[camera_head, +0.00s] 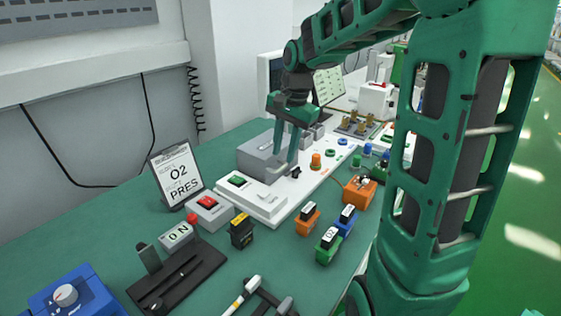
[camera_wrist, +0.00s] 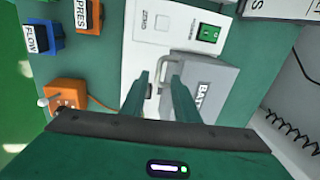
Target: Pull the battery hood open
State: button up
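The battery hood is a grey box on a white panel. It shows in the head view (camera_head: 258,158), left of my gripper, and in the wrist view (camera_wrist: 212,88), where part of its label reads "BAT". It looks closed. My gripper (camera_head: 284,164) points down at the hood's right side in the head view. In the wrist view my gripper (camera_wrist: 158,78) has its two fingers apart, with white panel visible between them. The right finger overlaps the hood's edge; I cannot tell whether it touches.
The white panel (camera_head: 262,204) carries a green switch (camera_head: 238,181) and an orange knob (camera_head: 316,160). An orange box (camera_head: 360,190) with a lever stands to the right. The wall is behind.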

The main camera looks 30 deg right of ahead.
aim_at(281, 167)
jog(key=shift+w+a+f, duration=0.1)
jog(key=shift+w+f, duration=0.05)
jog(key=shift+f, duration=0.9)
jog(key=shift+w+a+f, duration=0.1)
jog(key=shift+w+f, duration=0.05)
jog(key=shift+f, duration=0.9)
grip_shut()
